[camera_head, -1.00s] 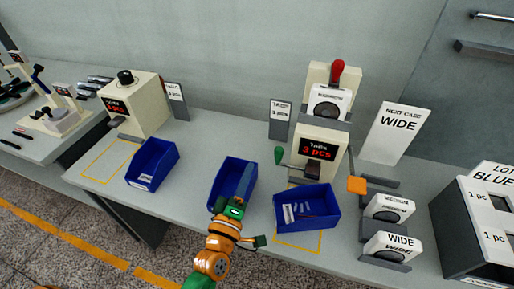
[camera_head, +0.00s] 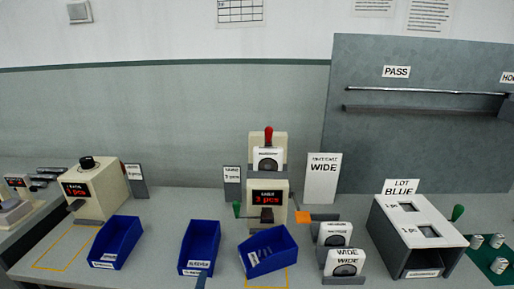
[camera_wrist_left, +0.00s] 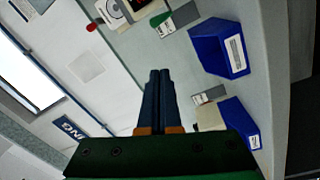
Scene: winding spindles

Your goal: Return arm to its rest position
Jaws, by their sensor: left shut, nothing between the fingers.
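In the left wrist view my left gripper (camera_wrist_left: 159,74) has its two long blue fingers pressed together with nothing between them. In the head view only a small blue tip of this gripper (camera_head: 203,272) shows at the bottom edge, in front of the middle blue bin (camera_head: 203,235). The rest of my left arm is out of that view. My right gripper is in neither view.
A left blue bin (camera_head: 117,240) and a tilted right blue bin (camera_head: 268,249) stand on the grey table. Behind are a cream counter machine (camera_head: 93,192), a cream press (camera_head: 268,185) with a red knob, and a LOT BLUE box (camera_head: 415,235). Open air lies above the table.

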